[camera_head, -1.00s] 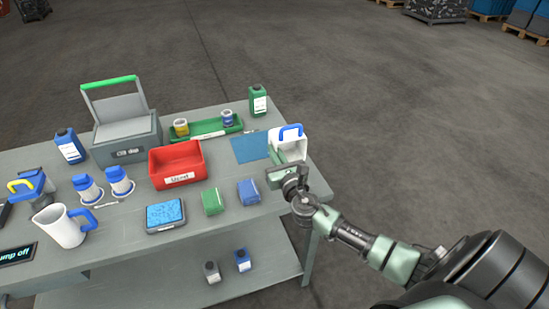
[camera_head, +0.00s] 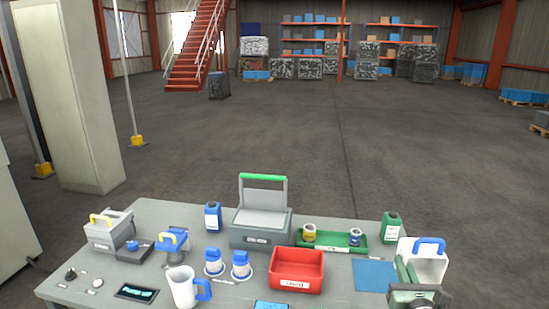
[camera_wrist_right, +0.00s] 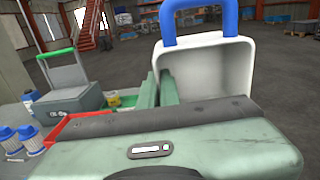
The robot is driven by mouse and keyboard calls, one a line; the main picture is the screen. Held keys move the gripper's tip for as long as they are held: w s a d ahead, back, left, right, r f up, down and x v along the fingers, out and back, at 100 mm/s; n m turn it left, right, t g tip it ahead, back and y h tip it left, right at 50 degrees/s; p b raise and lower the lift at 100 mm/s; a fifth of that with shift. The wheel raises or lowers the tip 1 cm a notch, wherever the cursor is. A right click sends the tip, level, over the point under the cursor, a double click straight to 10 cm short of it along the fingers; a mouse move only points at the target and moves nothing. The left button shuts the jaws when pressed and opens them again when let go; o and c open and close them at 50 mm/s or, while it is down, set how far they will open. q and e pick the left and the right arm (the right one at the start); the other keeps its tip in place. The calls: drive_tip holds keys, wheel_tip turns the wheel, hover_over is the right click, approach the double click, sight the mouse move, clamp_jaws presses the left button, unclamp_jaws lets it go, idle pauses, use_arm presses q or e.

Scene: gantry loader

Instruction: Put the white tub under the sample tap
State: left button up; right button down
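The white tub (camera_head: 436,262) with a blue handle is at the table's right end, beside the blue mat. Its open side faces my right wrist camera, where the tub (camera_wrist_right: 222,70) fills the upper right. My right gripper (camera_head: 406,268) has its two green fingers close together on either side of the tub's left wall; the fingertips (camera_wrist_right: 158,90) look shut on it. The tub's underside is hidden, so I cannot tell whether it touches the table. A blue fixture with a yellow handle (camera_head: 173,243), possibly the sample tap, stands on the table's left. My left gripper is not in view.
Between tub and fixture stand a red bin (camera_head: 297,270), green tray (camera_head: 326,242), grey lidded box (camera_head: 261,229), two blue-capped bottles (camera_head: 240,264) and a white jug (camera_head: 184,287). A grey case (camera_head: 108,232) and dark display (camera_head: 137,292) are at left. The blue mat (camera_head: 374,275) is bare.

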drive_tip(key=s+a+f+n+y, duration=0.2)
drive_tip(key=s+a+f, duration=0.2)
drive_tip(key=s+a, duration=0.6)
drive_tip(key=s+a+r, duration=0.1)
drive_tip(key=s+a, duration=0.2)
drive_tip(key=s, duration=0.3)
drive_tip(key=s+a+r+y, duration=0.1)
drive_tip(key=s+a+r, duration=0.1)
drive_tip(key=s, duration=0.4)
drive_tip(key=shift+s+a, duration=0.3)
drive_tip(key=shift+a, duration=0.3)
drive_tip(key=shift+r, duration=0.1)
